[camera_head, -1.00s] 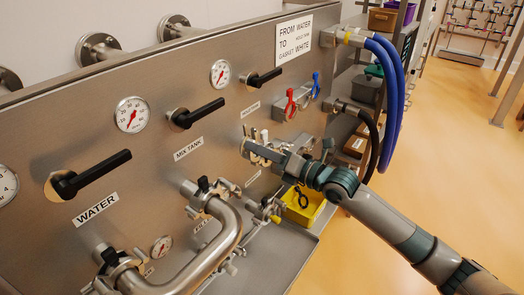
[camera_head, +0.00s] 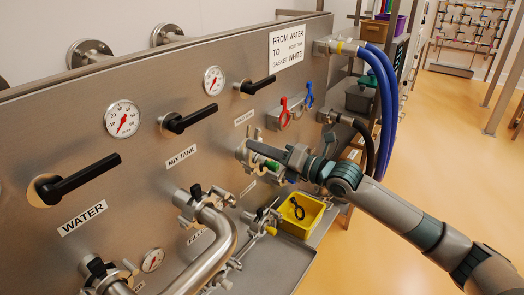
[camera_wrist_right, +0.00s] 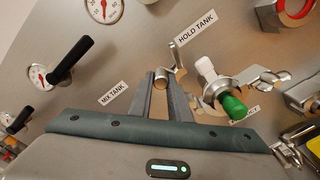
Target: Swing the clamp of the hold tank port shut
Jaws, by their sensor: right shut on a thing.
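The hold tank port sits on the steel panel under the HOLD TANK label (camera_wrist_right: 197,27). My right gripper (camera_wrist_right: 163,84) is shut on the left clamp part. In the head view my right gripper (camera_head: 252,150) reaches the port from the right and hides much of it. My left gripper is not in view.
A black mix tank handle (camera_head: 190,118) and a gauge (camera_head: 213,80) stick out from the panel. A yellow bin (camera_head: 302,222) stands below. Blue hoses (camera_head: 385,100) hang at the right, over open floor.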

